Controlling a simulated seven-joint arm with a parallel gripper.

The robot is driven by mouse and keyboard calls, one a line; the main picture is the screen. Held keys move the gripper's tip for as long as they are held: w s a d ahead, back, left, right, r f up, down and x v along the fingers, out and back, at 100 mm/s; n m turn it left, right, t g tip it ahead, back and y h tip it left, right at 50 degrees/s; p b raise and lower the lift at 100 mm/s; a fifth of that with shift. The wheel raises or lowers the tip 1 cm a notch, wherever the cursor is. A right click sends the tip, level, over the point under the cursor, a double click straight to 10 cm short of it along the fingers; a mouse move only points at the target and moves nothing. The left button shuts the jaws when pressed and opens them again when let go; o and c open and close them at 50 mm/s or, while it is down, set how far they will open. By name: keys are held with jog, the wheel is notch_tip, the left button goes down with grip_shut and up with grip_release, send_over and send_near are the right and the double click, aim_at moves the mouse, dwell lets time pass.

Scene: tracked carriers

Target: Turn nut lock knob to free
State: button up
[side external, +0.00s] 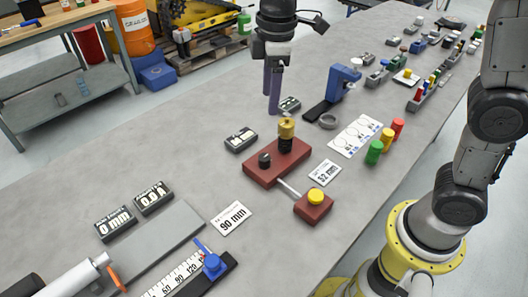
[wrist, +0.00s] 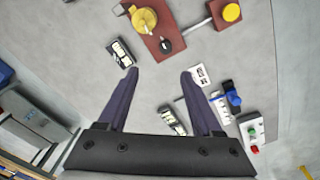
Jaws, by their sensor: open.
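A dark red block (side external: 262,175) stands on the grey bench. It bears a small black knob (side external: 264,160), which looks like the lock knob, and a taller black post topped by a brass-yellow nut (side external: 287,128). In the wrist view the black knob (wrist: 167,45) shows a light mark, and the yellow nut (wrist: 145,20) is beside it near the top edge. A rod joins the block to a smaller red block with a yellow button (side external: 316,196). My gripper (side external: 271,109) is open and empty, pointing down above the bench behind the block, apart from the knob.
A black display box (side external: 241,140) lies left of the block, and a blue clamp-like device (side external: 343,78) stands behind it. Green, yellow and red pegs (side external: 386,140) are to the right. A "90 mm" card (side external: 232,218) lies in front. Bare bench (side external: 160,150) is free at left.

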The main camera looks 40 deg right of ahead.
aim_at(264, 157)
jog(key=shift+g, duration=0.4)
jog(key=f, duration=0.5)
jog(key=a+f, duration=0.1)
jog(key=f, duration=1)
jog(key=shift+w+a+f, duration=0.1)
jog(key=shift+a+f, duration=0.15)
jog(key=shift+a, duration=0.05)
grip_shut()
